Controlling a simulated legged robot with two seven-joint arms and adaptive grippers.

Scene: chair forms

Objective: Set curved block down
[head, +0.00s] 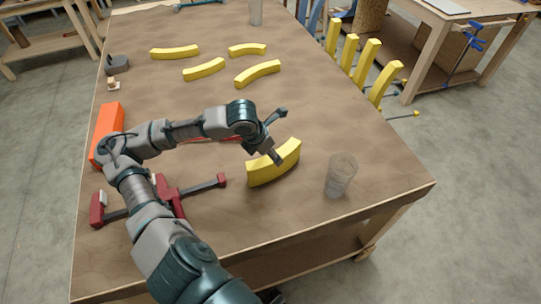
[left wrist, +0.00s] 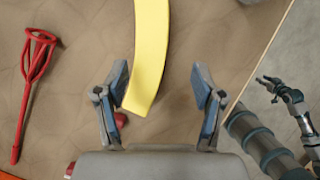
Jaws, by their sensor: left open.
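A yellow curved block (head: 272,168) is near the middle front of the table, its wide curved side facing me in the head view. My left gripper (head: 281,136) is open just above and behind it, with one finger overlapping the block's top edge in the picture. In the left wrist view, the near end of the block (left wrist: 149,70) reaches between the spread fingers of the left gripper (left wrist: 160,85). A gap shows on both sides, wider on the right. My right gripper (left wrist: 267,88) shows small at the right of that view, with its fingers apart and empty.
A clear cup (head: 341,176) stands right of the block. A red clamp (head: 165,198) and an orange block (head: 107,133) are at the left. Several yellow curved blocks (head: 257,74) lie farther back. A red whisk-like tool (left wrist: 36,80) lies left in the wrist view.

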